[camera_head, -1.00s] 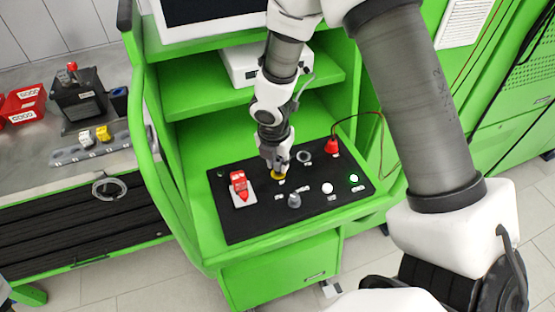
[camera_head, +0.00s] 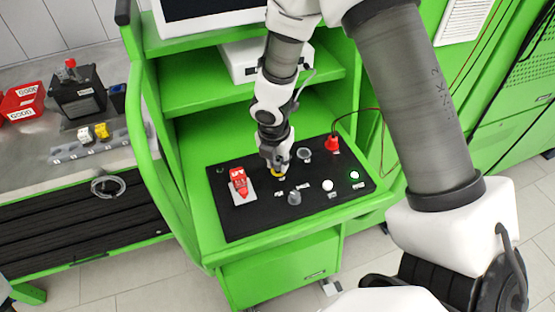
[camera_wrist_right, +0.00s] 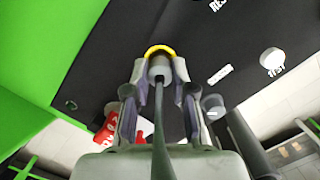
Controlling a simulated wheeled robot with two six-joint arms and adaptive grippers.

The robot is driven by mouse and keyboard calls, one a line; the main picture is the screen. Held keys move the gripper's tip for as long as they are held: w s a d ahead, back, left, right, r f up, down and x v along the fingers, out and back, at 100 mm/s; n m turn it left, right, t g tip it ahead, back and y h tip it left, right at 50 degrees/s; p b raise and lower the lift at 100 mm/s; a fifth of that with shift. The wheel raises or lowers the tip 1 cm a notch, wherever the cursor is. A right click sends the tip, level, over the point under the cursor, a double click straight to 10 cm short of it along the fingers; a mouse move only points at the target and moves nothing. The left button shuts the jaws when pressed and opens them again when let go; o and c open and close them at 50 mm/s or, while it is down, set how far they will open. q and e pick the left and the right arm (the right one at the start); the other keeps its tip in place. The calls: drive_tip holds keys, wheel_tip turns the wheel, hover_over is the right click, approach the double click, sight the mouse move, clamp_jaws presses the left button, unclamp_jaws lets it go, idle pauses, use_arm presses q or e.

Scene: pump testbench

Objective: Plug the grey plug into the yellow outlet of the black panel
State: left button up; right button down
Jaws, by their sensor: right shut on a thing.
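The black panel (camera_head: 250,224) lies on the green bench, with the yellow outlet (camera_head: 278,175) near its middle. My right gripper (camera_head: 274,168) is at this outlet, pointing down. In the right wrist view, the right gripper (camera_wrist_right: 160,85) is shut on the grey plug (camera_wrist_right: 160,68), whose grey cable runs back between the fingers. The yellow ring of the outlet (camera_wrist_right: 158,48) shows around the far end of the plug, which lines up with it. I cannot tell how deep the plug sits. The plug is hidden by the gripper in the head view. My left gripper is not in view.
The panel also carries a red switch (camera_head: 239,183), a grey knob (camera_head: 294,198), a grey ring outlet (camera_head: 304,155), a red plug (camera_head: 332,144) with a red cable, a white button (camera_head: 327,186) and a green-lit button (camera_head: 354,175). A green shelf (camera_head: 185,98) stands behind.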

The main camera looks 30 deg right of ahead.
drive_tip(key=shift+f+b, duration=0.45)
drive_tip(key=shift+f, duration=0.15)
drive_tip(key=shift+r, duration=0.1)
drive_tip(key=c, duration=0.5)
unclamp_jaws()
drive_tip(key=shift+r, duration=0.1)
wheel_tip(320, 180, up, 8)
drive_tip(key=p, duration=0.8)
drive_tip(key=shift+p, duration=0.3)
drive_tip(key=shift+f, duration=0.2)
idle(0.4)
